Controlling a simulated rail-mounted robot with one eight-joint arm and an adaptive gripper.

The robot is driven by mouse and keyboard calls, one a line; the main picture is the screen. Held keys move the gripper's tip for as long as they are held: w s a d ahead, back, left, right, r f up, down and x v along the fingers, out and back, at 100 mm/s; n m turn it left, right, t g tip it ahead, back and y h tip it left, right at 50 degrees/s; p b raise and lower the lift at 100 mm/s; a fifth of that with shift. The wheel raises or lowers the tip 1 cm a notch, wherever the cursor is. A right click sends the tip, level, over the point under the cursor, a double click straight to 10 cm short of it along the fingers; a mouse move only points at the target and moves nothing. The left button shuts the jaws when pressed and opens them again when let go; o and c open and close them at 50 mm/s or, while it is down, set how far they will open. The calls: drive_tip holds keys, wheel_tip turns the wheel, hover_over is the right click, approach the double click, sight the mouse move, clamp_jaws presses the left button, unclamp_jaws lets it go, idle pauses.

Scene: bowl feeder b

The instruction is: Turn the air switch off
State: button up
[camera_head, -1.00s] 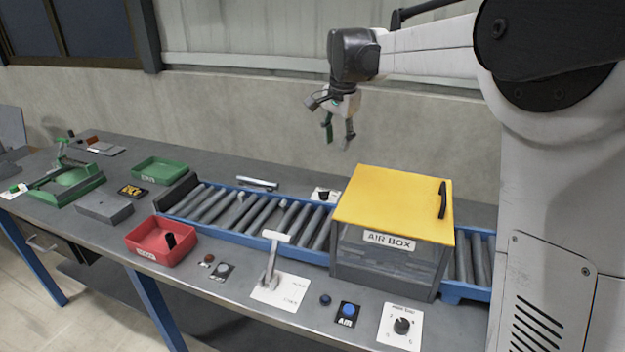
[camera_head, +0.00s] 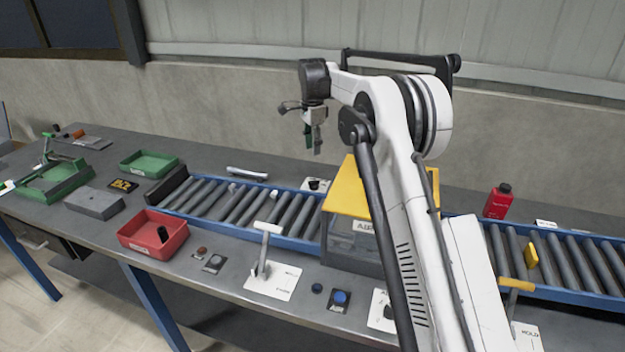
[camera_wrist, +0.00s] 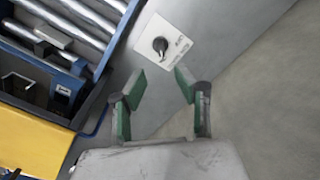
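A black rotary knob on a white plate (camera_wrist: 161,45) lies ahead of my fingertips in the wrist view; its lettering is too blurred to read surely. In the head view this switch (camera_head: 317,185) sits behind the conveyor, left of the air box. My gripper (camera_head: 313,143) hangs above it, fingers pointing down. In the wrist view my gripper (camera_wrist: 160,84) is open and empty, its green fingers apart, with the knob beyond them and not touched. A blue button (camera_head: 340,297) on a black plate stands at the table's front.
The yellow-lidded air box (camera_head: 346,190) straddles the roller conveyor (camera_head: 232,207), partly hidden by my arm. A white T-handle lever (camera_head: 263,255), a red tray (camera_head: 140,236) and a red bottle (camera_head: 498,202) stand nearby. Bare table surrounds the knob plate at the back edge.

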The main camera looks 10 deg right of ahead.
sight(313, 181)
wheel_tip(313, 181, down, 13)
drive_tip(key=shift+f, duration=0.15)
idle(0.4)
drive_tip(key=shift+c, duration=0.5)
clamp_jaws()
